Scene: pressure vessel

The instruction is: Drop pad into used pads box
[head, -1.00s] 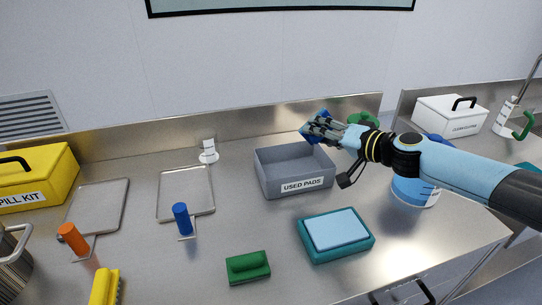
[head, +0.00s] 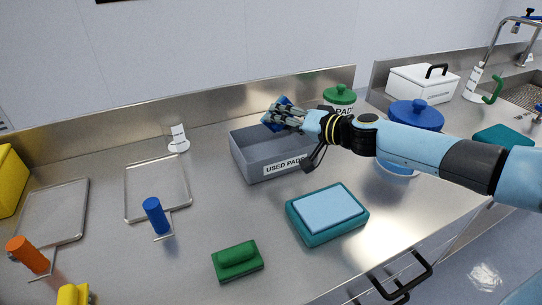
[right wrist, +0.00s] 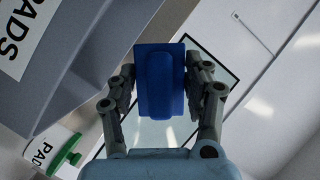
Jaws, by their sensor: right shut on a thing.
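My right gripper (head: 277,117) is shut on a blue pad (right wrist: 160,82), which sits between its two fingers in the right wrist view. In the head view the gripper is over the back part of the grey used pads box (head: 270,168), and only blue bits of the pad show behind the fingers. The box is open at the top, with a white "USED PADS" label on its front. Its inside is partly hidden by the gripper. My left gripper is not in view.
A teal tray with a light blue pad (head: 327,209) lies in front of the box. A green-lidded pads jar (head: 340,95) and a blue-lidded container (head: 416,113) stand to the right. A green scrubber (head: 237,261), a blue-handled tool (head: 155,216) and flat trays (head: 157,187) lie left.

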